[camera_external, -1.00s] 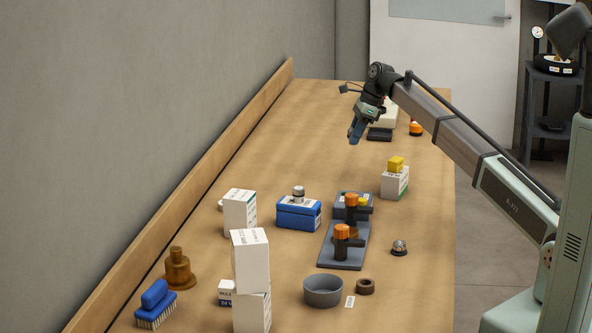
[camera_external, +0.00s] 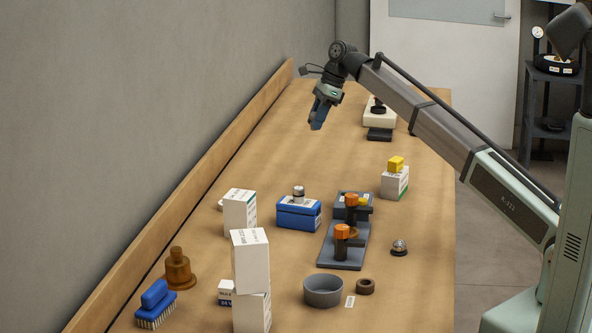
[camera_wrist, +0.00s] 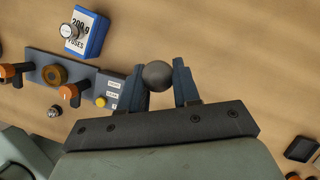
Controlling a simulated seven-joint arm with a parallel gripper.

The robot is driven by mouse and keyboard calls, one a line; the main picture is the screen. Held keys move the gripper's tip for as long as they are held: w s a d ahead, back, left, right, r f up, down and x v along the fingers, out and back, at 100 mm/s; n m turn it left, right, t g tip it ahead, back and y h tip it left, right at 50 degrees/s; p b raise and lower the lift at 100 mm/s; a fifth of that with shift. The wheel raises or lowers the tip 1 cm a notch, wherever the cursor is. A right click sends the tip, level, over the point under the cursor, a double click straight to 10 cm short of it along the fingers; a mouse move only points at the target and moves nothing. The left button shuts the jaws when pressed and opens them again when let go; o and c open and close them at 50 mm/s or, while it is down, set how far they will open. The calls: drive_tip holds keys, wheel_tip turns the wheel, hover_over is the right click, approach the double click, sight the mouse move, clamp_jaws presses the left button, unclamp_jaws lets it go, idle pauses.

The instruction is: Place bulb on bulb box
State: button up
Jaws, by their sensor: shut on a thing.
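My gripper (camera_external: 316,125) is in the air above the far part of the bench in the external view. In the wrist view its two fingers are shut on a dark grey round bulb (camera_wrist: 157,75), which shows between the fingertips. The bulb cannot be made out in the external view. A small white box (camera_external: 226,299) with dark print, apparently the bulb box, stands at the near left of the bench, partly hidden by tall white boxes. It is well away from my gripper and not seen in the wrist view.
Two stacked white boxes (camera_external: 250,262) and another white box (camera_external: 240,212) stand near the small box. A blue fuse box (camera_external: 298,215), a grey valve plate (camera_external: 340,257), a grey bowl (camera_external: 323,291) and a brush (camera_external: 155,305) are around. The far-left bench is clear.

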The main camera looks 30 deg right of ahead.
drive_tip(key=s+a+n, duration=0.1)
drive_tip(key=s+a, duration=0.2)
drive_tip(key=a, duration=0.5)
drive_tip(key=s+a+n, duration=0.1)
drive_tip(key=s+a, duration=0.3)
drive_tip(key=a, duration=0.5)
drive_tip(key=n+g, duration=0.3)
drive_tip(key=n, duration=0.2)
hover_over(226, 285)
drive_tip(key=d, duration=0.1)
drive_tip(key=shift+w+d+f, duration=0.1)
drive_tip(key=shift+f, duration=3.65)
drive_tip(key=shift+w+d+f, duration=0.1)
drive_tip(key=shift+f, duration=3.65)
drive_tip(key=shift+f, duration=0.1)
drive_tip(key=o, duration=0.8)
drive_tip(key=shift+o, duration=0.2)
